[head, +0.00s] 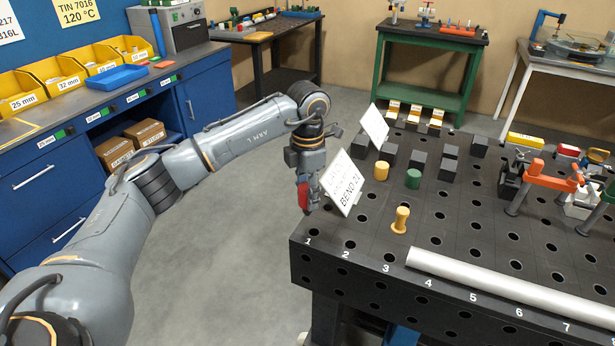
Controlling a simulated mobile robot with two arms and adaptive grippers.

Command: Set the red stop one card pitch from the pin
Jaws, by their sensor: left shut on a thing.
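My left gripper (304,180) points down at the near left corner of the black hole-grid table (462,236). It is shut on the red stop (303,197), which shows as a small red piece just left of a tilted white card (343,182) lettered "BEND". I cannot tell whether the stop touches the table or the card. A yellow pin (400,220) stands upright on the table near the number 3, to the right of the gripper and apart from it. My right gripper is not in view.
A yellow cylinder (381,171), a green cylinder (413,179), several dark blocks and a second white card (375,127) stand farther back. A long silver tube (510,283) lies along the front edge. An orange-handled clamp (552,175) stands at right. Bare tabletop lies around the pin.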

